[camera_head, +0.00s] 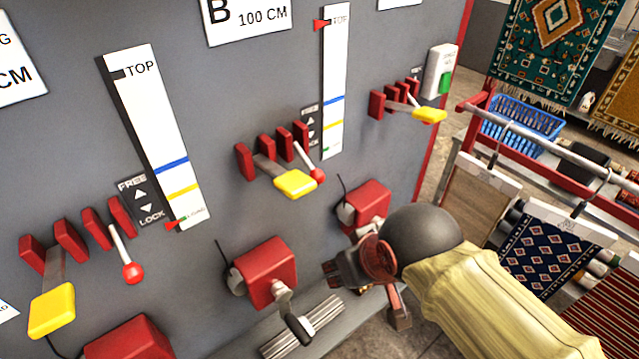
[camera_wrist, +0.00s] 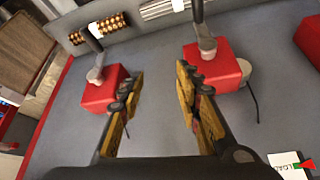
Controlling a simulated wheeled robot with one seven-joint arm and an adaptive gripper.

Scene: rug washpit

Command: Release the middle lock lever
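The middle station on the grey panel has a short thin lever with a red ball (camera_head: 317,174), beside a black plate marked with arrows (camera_head: 309,128). Its red ball hangs low, right of a wide yellow-handled lever (camera_head: 295,183), between red brackets (camera_head: 268,152). My gripper (camera_head: 362,288) is below and right of these levers, apart from them, near the lower red crank boxes. In the wrist view my gripper (camera_wrist: 158,88) has its two yellow-padded fingers spread with nothing between them. The levers do not show in the wrist view.
Red crank boxes stick out below the levers (camera_head: 267,270) (camera_head: 366,206); two also show in the wrist view (camera_wrist: 104,88) (camera_wrist: 217,67). A left station has its own red-ball lever (camera_head: 132,273). A rug rack with a red rail (camera_head: 530,150) stands right.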

